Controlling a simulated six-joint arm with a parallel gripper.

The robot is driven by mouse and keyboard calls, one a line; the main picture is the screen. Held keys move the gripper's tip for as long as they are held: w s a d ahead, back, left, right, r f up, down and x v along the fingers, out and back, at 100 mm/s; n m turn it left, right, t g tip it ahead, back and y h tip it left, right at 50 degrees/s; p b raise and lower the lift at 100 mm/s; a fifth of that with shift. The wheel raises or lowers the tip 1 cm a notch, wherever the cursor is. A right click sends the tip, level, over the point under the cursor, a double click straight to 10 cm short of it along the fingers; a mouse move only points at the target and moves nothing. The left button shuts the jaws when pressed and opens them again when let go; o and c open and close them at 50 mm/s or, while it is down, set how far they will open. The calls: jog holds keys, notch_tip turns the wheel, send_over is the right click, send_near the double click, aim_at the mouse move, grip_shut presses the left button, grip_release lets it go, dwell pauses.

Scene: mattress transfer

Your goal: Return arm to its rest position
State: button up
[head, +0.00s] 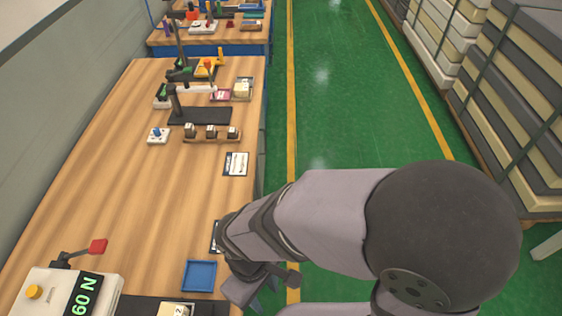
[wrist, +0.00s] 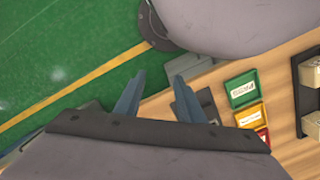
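My arm reaches in from the right side of the head view and is bent at its joints. My gripper (head: 262,298) is low beside the table's right edge, partly hidden by my own links. In the wrist view my gripper (wrist: 159,80) shows two blue-grey fingers spread apart with nothing between them. Green floor, a yellow line and the table edge show beyond the fingers. The head view shows no object held.
The wooden table (head: 120,180) holds a blue tray (head: 199,275), a force tester (head: 62,293) with a red-knobbed lever, and a black stand (head: 200,116). Green (wrist: 241,90), yellow (wrist: 250,116) and red trays appear in the wrist view. Stacked mattresses (head: 515,100) stand right, across open green floor (head: 340,90).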

jog(key=w+d+r+m, duration=0.1)
jog(key=w+d+m, duration=0.25)
jog(key=d, duration=0.25)
jog(key=w+d+r+m+y, duration=0.1)
jog(key=w+d+m, duration=0.25)
jog(key=d, duration=0.25)
jog(key=w+d+r+m, duration=0.1)
jog(key=w+d+m, duration=0.1)
jog(key=d+m, duration=0.3)
notch_tip(320, 180, down, 42)
jog(key=d+n+b, duration=0.1)
jog(key=b, duration=4.1)
jog(key=shift+d+t, duration=0.4)
jog(key=shift+r, duration=0.15)
